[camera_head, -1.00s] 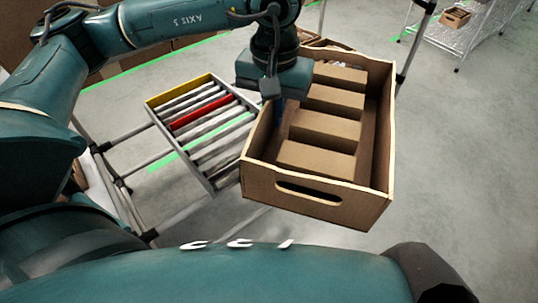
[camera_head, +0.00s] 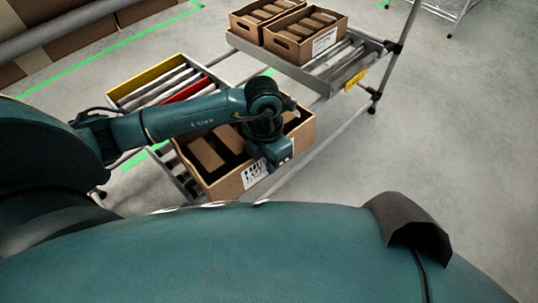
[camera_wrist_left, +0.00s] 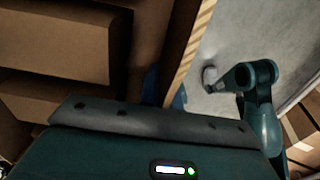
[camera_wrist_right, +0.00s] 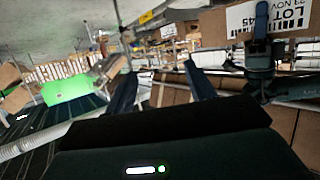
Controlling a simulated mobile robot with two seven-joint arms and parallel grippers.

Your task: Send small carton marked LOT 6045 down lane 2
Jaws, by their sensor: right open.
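A small open carton (camera_head: 216,189) holds several brown boxes and sits in front of the near roller lane (camera_head: 150,92). Its white label (camera_head: 254,173) is too small to read in the head view. In the right wrist view the label (camera_wrist_right: 272,18) shows "LOT" and digits ending in 45.
Two filled cartons (camera_head: 266,12) (camera_head: 304,38) stand on another roller lane (camera_head: 340,63) at the back, which bears a yellow sign (camera_head: 355,79). The near lane has yellow and red parts. Posts rise at the right. Bare floor (camera_head: 460,130) lies to the right.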

